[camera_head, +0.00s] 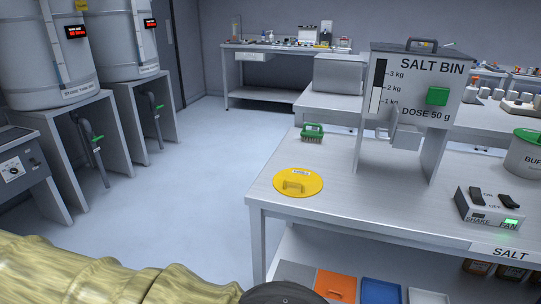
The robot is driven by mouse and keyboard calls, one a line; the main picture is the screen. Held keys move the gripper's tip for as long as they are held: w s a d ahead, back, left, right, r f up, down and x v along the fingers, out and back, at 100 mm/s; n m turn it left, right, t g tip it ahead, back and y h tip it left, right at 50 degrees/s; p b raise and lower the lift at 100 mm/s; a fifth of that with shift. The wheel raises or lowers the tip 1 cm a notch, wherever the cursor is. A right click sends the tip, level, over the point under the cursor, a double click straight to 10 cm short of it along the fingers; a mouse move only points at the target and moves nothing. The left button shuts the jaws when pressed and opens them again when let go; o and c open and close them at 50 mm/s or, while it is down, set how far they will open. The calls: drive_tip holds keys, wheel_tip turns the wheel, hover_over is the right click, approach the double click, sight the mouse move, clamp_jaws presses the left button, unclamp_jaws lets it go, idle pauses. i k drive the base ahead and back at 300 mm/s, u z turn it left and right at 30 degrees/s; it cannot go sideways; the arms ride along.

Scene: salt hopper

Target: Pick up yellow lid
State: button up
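The yellow lid (299,181) is a round flat disc with a raised handle and a small white label. It lies flat on the left part of the grey table (330,214), near its left edge. The lid is uncovered and nothing touches it. My gripper is not clearly visible; only a dark rounded part of my body shows at the bottom edge, below and left of the table.
The salt bin (414,82) stands on the table behind and right of the lid. A green brush (312,132) lies behind the lid. A switch box (490,205) and a bucket (523,154) are at right. Coloured trays (335,284) sit below. Open floor is left.

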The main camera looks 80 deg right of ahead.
sight(298, 177)
drive_tip(key=k, duration=1.05)
drive_tip(key=z, duration=1.25)
